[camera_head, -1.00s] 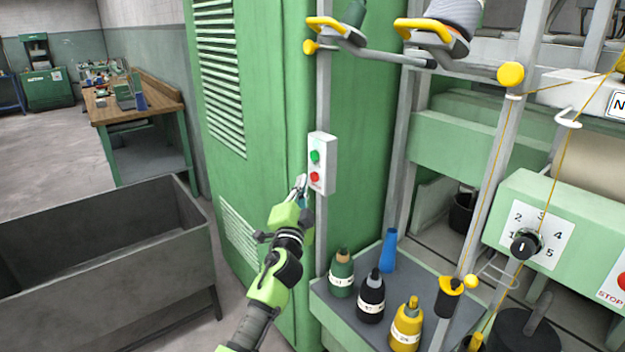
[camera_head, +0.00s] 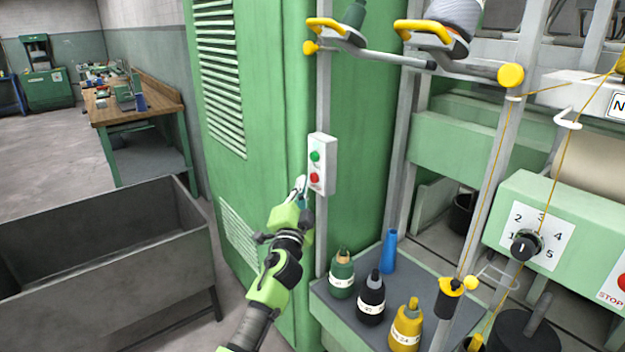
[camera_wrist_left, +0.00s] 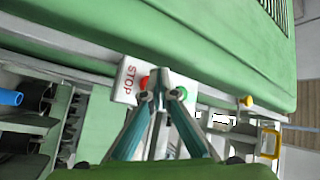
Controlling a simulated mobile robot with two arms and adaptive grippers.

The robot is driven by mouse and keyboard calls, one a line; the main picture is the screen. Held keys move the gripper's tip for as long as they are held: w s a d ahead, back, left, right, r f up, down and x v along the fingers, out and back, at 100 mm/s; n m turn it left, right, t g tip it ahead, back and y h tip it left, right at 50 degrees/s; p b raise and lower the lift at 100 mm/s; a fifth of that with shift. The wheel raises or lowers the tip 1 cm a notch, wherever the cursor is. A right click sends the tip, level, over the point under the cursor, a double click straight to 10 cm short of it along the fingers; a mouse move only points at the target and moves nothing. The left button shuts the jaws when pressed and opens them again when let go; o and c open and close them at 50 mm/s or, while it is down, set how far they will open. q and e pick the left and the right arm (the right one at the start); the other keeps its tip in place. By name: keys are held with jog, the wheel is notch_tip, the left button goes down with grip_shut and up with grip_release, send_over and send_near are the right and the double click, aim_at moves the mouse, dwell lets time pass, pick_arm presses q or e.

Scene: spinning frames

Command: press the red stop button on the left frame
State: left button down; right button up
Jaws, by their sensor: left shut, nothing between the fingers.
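A white control box (camera_head: 329,150) is fixed to a grey post in the middle of the head view. It has a green button (camera_head: 315,156) above and a red button (camera_head: 314,177) below. My left gripper (camera_head: 300,183) is shut and empty, its tip just left of the red button. In the left wrist view the box (camera_wrist_left: 128,72) bears the word STOP beside the red button (camera_wrist_left: 144,83). The shut fingertips (camera_wrist_left: 165,80) show in front of the box, between the red and green buttons. I cannot tell whether they touch it. My right gripper is not in view.
A tall green cabinet (camera_head: 270,60) stands behind the post. A tray (camera_head: 330,304) with several thread cones lies below the box. Yellow-handled arms (camera_head: 430,32) stick out above. A grey bin (camera_head: 110,245) stands at left. Another machine with a dial (camera_head: 525,243) is at right.

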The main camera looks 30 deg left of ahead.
pick_arm(q)
jog(key=shift+w, duration=0.1)
jog(key=shift+w+d, duration=0.15)
jog(key=shift+w, duration=0.15)
jog(key=shift+w+d+b, duration=0.2)
jog(key=shift+w+b, duration=0.25)
jog(key=shift+b, duration=0.2)
dwell(0.6)
jog(key=shift+s+a, duration=0.1)
jog(key=shift+s, duration=0.05)
jog(key=shift+s+a+p, duration=0.25)
jog(key=shift+s+p, duration=0.15)
jog(key=shift+s, duration=0.3)
jog(key=shift+s+a+p, duration=0.3)
jog(key=shift+s, duration=0.5)
jog(key=shift+s+a+p, duration=0.3)
jog(key=shift+s+a, duration=0.05)
jog(key=shift+s, duration=0.4)
jog(key=shift+s+a+p, duration=0.3)
jog(key=shift+s, duration=0.5)
